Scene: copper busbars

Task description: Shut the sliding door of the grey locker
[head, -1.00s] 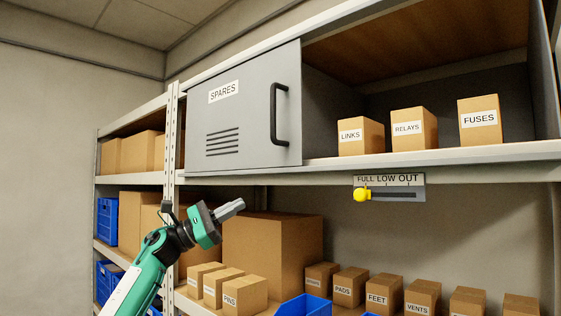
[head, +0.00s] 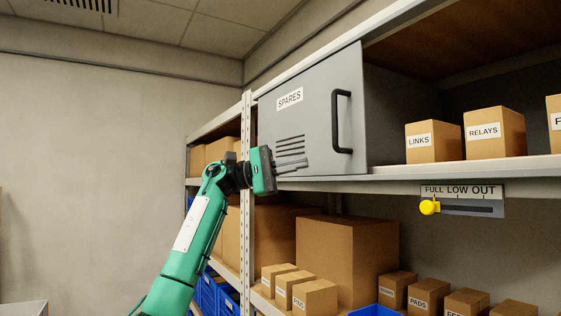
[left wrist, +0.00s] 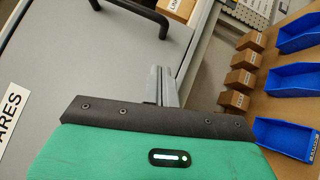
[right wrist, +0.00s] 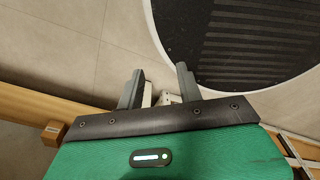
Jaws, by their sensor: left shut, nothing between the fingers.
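The grey sliding door (head: 315,120), labelled SPARES, covers the left part of the grey locker on the upper shelf. Its black upright bar handle (head: 343,122) is near the door's right edge. The locker's right part stands open. My left gripper (head: 306,164) is shut and empty, in front of the door's lower part, left of and below the handle. In the left wrist view, its fingers (left wrist: 160,85) point past the door (left wrist: 65,50), and the handle (left wrist: 150,14) shows at the top. My right gripper (right wrist: 158,85) shows only in its wrist view, fingers apart and empty, over the floor.
Cardboard boxes LINKS (head: 433,142) and RELAYS (head: 494,133) stand in the open part. A FULL LOW OUT slider (head: 462,200) with a yellow knob hangs below the shelf edge. Large and small boxes and blue bins fill the lower shelves. The left wall side is free.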

